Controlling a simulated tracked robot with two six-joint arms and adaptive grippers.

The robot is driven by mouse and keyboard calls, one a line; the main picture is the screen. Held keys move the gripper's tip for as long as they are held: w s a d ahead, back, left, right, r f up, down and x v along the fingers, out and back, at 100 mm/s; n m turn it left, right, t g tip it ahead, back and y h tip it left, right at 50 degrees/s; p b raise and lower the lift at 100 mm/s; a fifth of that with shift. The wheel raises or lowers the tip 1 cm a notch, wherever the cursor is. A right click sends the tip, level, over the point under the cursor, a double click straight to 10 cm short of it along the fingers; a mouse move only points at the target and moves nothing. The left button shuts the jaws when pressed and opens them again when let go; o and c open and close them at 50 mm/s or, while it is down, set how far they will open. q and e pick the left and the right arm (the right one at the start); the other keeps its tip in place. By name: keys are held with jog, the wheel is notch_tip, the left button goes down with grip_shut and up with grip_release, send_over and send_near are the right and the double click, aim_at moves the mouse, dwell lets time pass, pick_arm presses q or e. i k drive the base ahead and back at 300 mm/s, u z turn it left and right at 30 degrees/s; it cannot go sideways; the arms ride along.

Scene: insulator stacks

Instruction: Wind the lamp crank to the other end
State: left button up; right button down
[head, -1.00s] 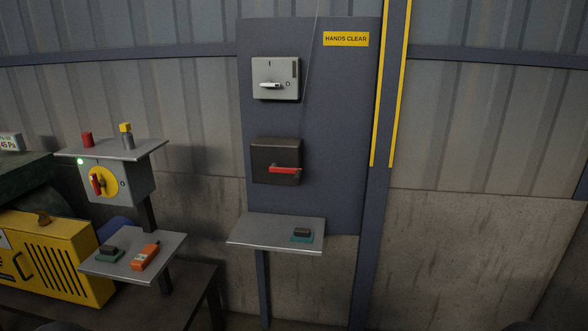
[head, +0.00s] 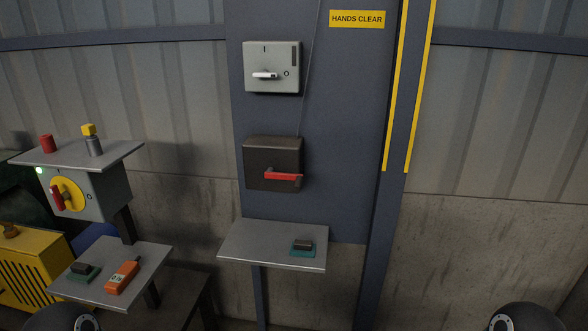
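No part is labelled as the lamp crank, so I cannot tell which handle it is. A dark brown box (head: 272,152) on the blue panel has a red handle (head: 284,177) pointing right; a thin cord runs up from near its top. Above it, a light grey box (head: 271,54) marked I and O has a silver handle (head: 265,75) lying roughly level. At the left, a grey switch box (head: 99,196) has a yellow dial (head: 74,191) with a red grip (head: 57,197) standing near upright, and a lit green lamp (head: 39,170). Neither gripper shows; only dark rounded parts of my arms show at the bottom corners.
A metal shelf (head: 245,241) under the boxes holds a dark-topped teal block (head: 303,247). A lower left shelf (head: 104,292) holds a similar block (head: 83,272) and an orange device (head: 122,277). A red cylinder (head: 47,144) and a yellow-topped one (head: 93,146) stand on the switch box's top.

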aim_at(270, 174)
jog(key=z, duration=0.05)
jog(key=i, duration=0.3)
jog(key=u, duration=0.15)
jog(key=k, duration=1.15)
jog(key=z, duration=0.5)
jog(key=i, duration=1.75)
jog(key=u, duration=0.7)
